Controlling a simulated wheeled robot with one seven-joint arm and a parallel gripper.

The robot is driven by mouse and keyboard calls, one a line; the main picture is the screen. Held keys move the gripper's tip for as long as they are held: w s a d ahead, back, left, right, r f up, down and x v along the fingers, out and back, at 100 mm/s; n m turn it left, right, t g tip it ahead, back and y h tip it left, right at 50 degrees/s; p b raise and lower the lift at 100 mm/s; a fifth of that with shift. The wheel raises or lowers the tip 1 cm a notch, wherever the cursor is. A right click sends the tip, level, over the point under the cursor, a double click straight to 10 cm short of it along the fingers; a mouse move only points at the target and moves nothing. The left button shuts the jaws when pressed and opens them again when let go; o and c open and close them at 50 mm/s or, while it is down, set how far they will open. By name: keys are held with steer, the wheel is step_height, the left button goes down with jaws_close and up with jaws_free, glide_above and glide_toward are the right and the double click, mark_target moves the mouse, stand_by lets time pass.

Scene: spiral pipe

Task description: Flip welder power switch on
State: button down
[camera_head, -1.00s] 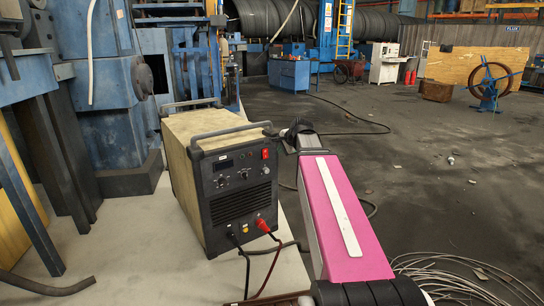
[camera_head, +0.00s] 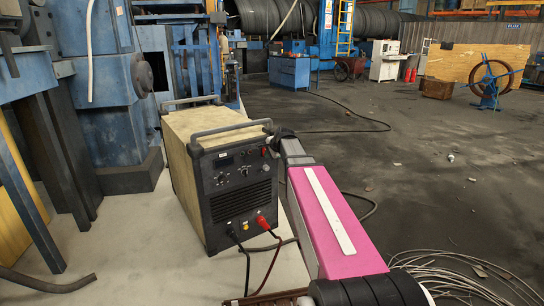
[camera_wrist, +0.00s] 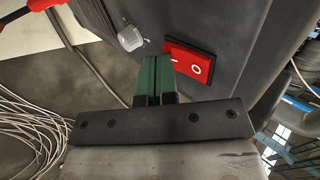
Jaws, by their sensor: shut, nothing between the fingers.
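The welder (camera_head: 208,205) is a beige box with a dark front panel and top handles. Its red power switch (camera_head: 264,152) sits high on the right of the panel, partly beside my arm's end. In the wrist view the red rocker switch (camera_wrist: 190,62) shows a white O and I marking. My gripper (camera_wrist: 157,62) is shut and empty, its green fingers side by side. The fingertips lie at the panel just beside the switch's I end. I cannot tell whether they touch it. In the head view my gripper (camera_head: 273,138) is mostly hidden by the arm.
A pale knob (camera_wrist: 130,38) stands out near the fingers. A red plug and cable (camera_head: 263,223) come from the panel's lower right. Loose wire coils (camera_head: 450,275) lie at the lower right. The open floor (camera_head: 420,180) lies right of my arm.

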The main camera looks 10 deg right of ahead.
steer(key=shift+w, duration=0.1)
steer(key=shift+w+a+f, duration=0.1)
steer(key=shift+w, duration=0.1)
stand_by(0.5)
steer(key=shift+r, duration=0.85)
steer(key=s+f+v, duration=0.1)
steer(key=v, duration=1.2)
steer(key=shift+s+d+f, duration=0.3)
steer(key=shift+s+f, duration=0.05)
steer(key=shift+s, duration=0.1)
